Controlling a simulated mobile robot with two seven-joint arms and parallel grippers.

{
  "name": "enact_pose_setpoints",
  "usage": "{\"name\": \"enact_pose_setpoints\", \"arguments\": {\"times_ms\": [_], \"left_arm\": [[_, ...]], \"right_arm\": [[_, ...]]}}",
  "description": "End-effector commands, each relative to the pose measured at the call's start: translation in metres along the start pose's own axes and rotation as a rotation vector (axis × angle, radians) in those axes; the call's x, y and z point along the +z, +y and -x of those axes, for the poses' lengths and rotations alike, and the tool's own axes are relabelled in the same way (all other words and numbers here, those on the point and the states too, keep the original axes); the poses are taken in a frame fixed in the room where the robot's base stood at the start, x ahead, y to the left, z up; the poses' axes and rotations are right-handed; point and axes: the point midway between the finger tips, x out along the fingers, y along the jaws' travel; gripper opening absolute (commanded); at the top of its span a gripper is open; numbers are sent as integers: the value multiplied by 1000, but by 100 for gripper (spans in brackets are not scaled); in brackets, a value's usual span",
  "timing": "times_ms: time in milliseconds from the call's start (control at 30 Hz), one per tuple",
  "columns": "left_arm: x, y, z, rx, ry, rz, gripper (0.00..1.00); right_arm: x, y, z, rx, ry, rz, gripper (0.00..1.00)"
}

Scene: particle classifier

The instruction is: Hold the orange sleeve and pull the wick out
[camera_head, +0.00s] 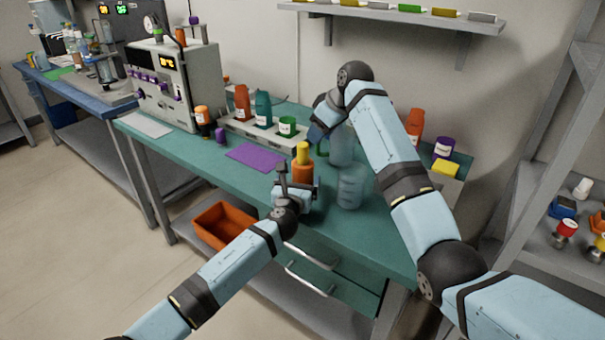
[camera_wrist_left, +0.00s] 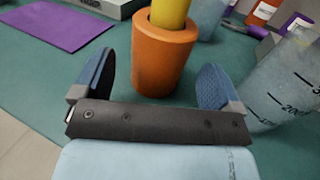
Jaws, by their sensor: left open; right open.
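The orange sleeve (camera_head: 303,171) stands upright on the teal bench, with the yellow wick (camera_head: 303,153) sticking out of its top. In the left wrist view the sleeve (camera_wrist_left: 163,62) and the wick (camera_wrist_left: 169,13) are straight ahead; the wick's top is cut off by the frame edge. My left gripper (camera_wrist_left: 157,82) is open, its blue fingers spread to either side, with the sleeve just beyond and between them. It also shows in the head view (camera_head: 297,190) at the sleeve's near side. My right gripper (camera_head: 318,133) is open, behind and above the sleeve, near a clear jug.
A clear beaker (camera_head: 351,188) stands right of the sleeve. A clear jug (camera_head: 341,148) is behind it, partly hidden by my right arm. A purple mat (camera_head: 255,157) lies left. Bottles stand on a rack (camera_head: 240,126) behind. An orange bin (camera_head: 222,226) sits below the bench.

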Motion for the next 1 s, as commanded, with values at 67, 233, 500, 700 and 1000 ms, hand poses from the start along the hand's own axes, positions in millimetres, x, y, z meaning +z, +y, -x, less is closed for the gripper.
{"name": "enact_pose_setpoints", "arguments": {"times_ms": [67, 233, 500, 700, 1000], "left_arm": [[1, -1, -15, 0, 1, 0, 91], [0, 0, -35, 1, 0, 0, 91], [0, 0, -44, -1, 1, 1, 91], [0, 0, -44, -1, 1, 1, 88], [0, 0, -44, -1, 1, 1, 54]], "right_arm": [[0, 0, 0, 0, 0, 0, 43], [0, 0, 0, 0, 0, 0, 43], [0, 0, 0, 0, 0, 0, 43], [0, 0, 0, 0, 0, 0, 43], [0, 0, 0, 0, 0, 0, 43]]}}
